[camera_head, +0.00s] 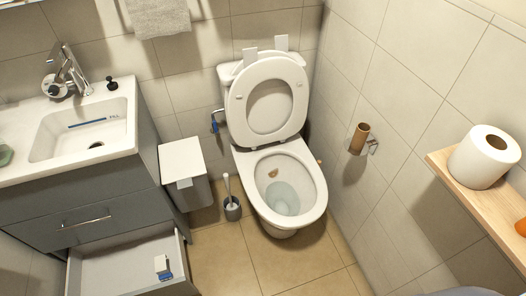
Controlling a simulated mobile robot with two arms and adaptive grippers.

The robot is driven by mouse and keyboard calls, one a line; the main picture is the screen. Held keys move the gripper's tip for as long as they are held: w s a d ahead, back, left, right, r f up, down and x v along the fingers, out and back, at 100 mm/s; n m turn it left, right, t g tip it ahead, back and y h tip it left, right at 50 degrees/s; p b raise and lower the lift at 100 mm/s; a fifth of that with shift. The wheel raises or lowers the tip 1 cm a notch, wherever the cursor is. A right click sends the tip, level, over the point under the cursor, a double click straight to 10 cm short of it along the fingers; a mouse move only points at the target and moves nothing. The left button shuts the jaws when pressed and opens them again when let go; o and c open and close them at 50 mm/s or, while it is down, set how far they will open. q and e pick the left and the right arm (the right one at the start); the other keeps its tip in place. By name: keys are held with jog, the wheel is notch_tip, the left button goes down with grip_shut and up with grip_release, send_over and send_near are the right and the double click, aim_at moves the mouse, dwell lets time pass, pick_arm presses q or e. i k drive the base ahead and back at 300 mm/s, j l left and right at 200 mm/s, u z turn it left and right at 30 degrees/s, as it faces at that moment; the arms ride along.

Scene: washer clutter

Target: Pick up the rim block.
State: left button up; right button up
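A small white and blue item (162,266), which looks like the rim block, lies in the open drawer (110,268) under the sink cabinet. It is near the drawer's right side, with its white part above and its blue part below. It is small in the picture, so its exact shape is hard to tell. Neither of my grippers is in view.
The toilet (282,190) stands with its lid up, right of a white-lidded bin (183,165) and a toilet brush (232,205). A sink (85,128) is above the drawer. A wooden shelf (475,200) holds a paper roll (482,160). Tiled floor (220,262) is clear in front.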

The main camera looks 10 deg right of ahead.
aim_at(163, 274)
jog(key=z, duration=0.3)
jog(key=u, duration=1.55)
